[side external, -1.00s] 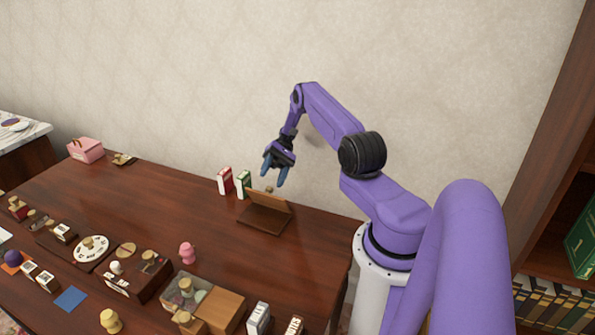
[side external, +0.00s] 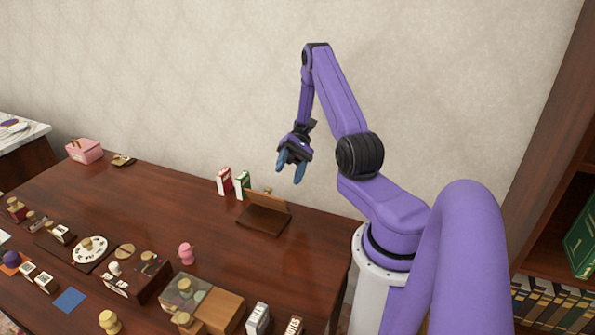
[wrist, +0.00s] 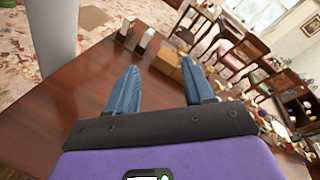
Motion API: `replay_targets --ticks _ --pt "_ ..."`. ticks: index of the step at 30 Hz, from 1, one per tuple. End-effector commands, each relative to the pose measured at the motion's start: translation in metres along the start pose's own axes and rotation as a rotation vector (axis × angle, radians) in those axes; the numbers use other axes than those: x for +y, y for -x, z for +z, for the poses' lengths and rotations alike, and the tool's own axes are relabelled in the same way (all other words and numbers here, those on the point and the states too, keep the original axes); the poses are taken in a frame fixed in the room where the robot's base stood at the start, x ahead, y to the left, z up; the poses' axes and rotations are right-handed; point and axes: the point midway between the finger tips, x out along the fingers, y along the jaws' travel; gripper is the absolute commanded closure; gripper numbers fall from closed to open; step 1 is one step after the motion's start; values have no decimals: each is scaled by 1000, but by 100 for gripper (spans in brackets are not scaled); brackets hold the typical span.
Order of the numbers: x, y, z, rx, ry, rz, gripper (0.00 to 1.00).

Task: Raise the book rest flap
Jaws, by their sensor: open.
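The book rest (side external: 263,219) is a small brown wooden stand near the back right of the table. Its flap (side external: 267,200) stands raised, leaning back from the flat base, with a small knob showing above its top edge. My gripper (side external: 290,175) is open and empty, in the air above and slightly right of the flap, apart from it. In the wrist view, my two blue fingers (wrist: 160,92) are spread with nothing between them. I cannot make out the book rest in that view.
A red-and-white box (side external: 225,181) and a green-and-white box (side external: 242,184) stand just left of the book rest. A pink figure (side external: 187,253) and a wooden box (side external: 203,304) are in front. The right side of the table (side external: 310,255) is clear.

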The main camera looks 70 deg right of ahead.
Motion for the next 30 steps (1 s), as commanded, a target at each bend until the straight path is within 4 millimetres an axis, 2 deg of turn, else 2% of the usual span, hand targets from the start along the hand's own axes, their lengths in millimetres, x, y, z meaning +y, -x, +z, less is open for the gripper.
replay_targets --ticks 3,9,21,23,24,26,27,30 --pt "2 -8 13 1 0 -2 48" --pt "6 -17 27 0 0 -1 48" --pt "7 -20 31 1 0 0 48" --pt "7 -21 31 -1 0 2 64" --pt "7 -22 30 -8 -1 13 77" --pt "8 -27 29 -35 -6 55 97" --pt "10 -33 28 -66 -12 103 100" --pt "18 -51 23 -183 -32 308 100"
